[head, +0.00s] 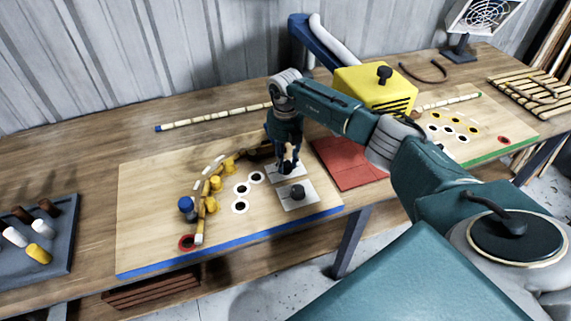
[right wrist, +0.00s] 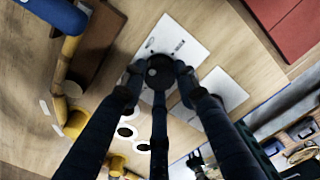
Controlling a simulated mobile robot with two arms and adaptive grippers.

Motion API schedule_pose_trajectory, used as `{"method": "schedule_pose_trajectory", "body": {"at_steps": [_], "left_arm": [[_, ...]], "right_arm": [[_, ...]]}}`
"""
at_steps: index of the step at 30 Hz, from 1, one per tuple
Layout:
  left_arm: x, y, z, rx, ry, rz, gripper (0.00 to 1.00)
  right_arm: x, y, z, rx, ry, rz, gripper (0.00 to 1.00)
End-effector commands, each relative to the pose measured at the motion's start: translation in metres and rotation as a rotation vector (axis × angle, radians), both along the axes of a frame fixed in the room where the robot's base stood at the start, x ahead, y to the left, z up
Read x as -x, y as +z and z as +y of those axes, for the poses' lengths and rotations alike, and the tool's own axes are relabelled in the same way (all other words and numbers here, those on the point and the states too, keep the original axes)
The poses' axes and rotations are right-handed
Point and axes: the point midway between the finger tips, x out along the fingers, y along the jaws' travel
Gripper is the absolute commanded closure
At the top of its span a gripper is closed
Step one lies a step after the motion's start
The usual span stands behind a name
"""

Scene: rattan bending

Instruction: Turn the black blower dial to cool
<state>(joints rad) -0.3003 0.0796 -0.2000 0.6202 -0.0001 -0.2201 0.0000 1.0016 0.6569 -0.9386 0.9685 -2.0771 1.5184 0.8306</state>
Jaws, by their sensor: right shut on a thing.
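Two pale plates lie near the right front of the left bending board. A black dial (right wrist: 160,72) sits on the farther plate (right wrist: 180,40), which has small markings I cannot read. My right gripper (head: 287,166) points down over this plate and its fingers are closed around the dial, as the right wrist view shows. The nearer plate (head: 294,205) carries another black knob (head: 297,191). The yellow box (head: 360,88) at the back has a black knob (head: 384,73) on top and dark slots. My left gripper is not in view.
A bent cane (head: 205,195) runs along yellow pegs on the left board (head: 140,220), with a blue peg (head: 187,205) beside it. A red mat (head: 350,165) lies right of the plates. A grey peg tray (head: 62,240) stands at far left. Bare wood (head: 90,160) lies behind the board.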

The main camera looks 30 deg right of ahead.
Motion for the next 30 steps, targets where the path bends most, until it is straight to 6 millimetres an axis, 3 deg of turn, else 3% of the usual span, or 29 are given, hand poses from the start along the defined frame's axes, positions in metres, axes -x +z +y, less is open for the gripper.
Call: {"method": "schedule_pose_trajectory", "body": {"at_steps": [9,30], "left_arm": [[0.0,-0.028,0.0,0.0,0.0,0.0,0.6],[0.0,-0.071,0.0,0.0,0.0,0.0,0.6]], "right_arm": [[0.003,-0.007,0.002,-0.003,0.304,0.01,0.96],[0.005,-0.007,-0.001,-0.008,0.967,0.012,0.96]]}}
